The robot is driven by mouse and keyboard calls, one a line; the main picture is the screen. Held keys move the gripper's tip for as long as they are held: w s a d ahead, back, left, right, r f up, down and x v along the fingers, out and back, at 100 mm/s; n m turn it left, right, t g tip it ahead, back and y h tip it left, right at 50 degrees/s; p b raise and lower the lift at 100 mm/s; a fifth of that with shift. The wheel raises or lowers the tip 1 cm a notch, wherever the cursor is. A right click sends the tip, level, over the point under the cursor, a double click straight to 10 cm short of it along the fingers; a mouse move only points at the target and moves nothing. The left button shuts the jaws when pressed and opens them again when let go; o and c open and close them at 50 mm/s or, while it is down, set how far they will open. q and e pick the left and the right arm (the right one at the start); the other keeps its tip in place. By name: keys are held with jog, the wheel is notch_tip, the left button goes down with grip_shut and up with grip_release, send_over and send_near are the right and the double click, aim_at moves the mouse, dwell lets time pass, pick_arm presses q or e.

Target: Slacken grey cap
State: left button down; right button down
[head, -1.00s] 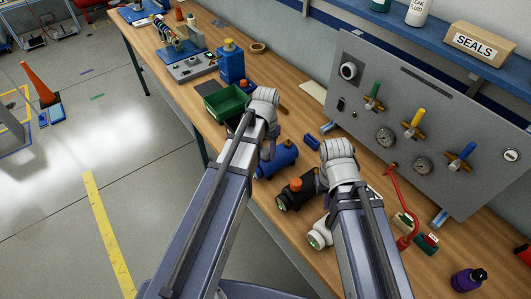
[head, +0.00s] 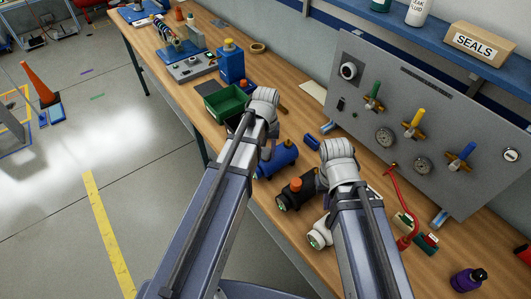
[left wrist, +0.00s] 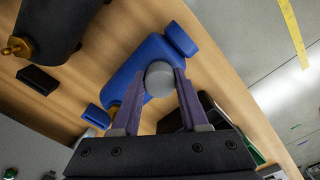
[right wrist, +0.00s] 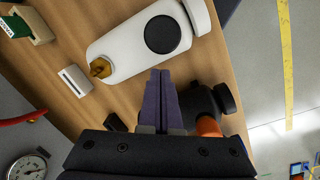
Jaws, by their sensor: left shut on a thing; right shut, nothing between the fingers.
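In the left wrist view the grey cap (left wrist: 159,80) is a round knob on the side of the blue canister (left wrist: 130,72), which lies on the wooden bench. My left gripper (left wrist: 160,84) is shut on the grey cap, one finger on each side. The blue canister also shows in the head view (head: 284,160), partly behind my left wrist, with the cap hidden there. My right gripper (right wrist: 161,72) is shut and empty, fingertips together, above the bench between the white canister (right wrist: 135,50) and the black canister (right wrist: 205,105).
The white canister has a black cap (right wrist: 163,34). The black canister has an orange cap (right wrist: 208,127). A green bin (head: 225,102) stands beyond the blue canister. A gauge panel (head: 440,130) stands along the bench's back. A red hose (head: 408,205) is right of my right arm.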

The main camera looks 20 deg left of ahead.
pick_arm(q)
jog(key=n, duration=0.4)
jog(key=shift+c, duration=2.2)
grip_release()
jog(key=m, duration=0.4)
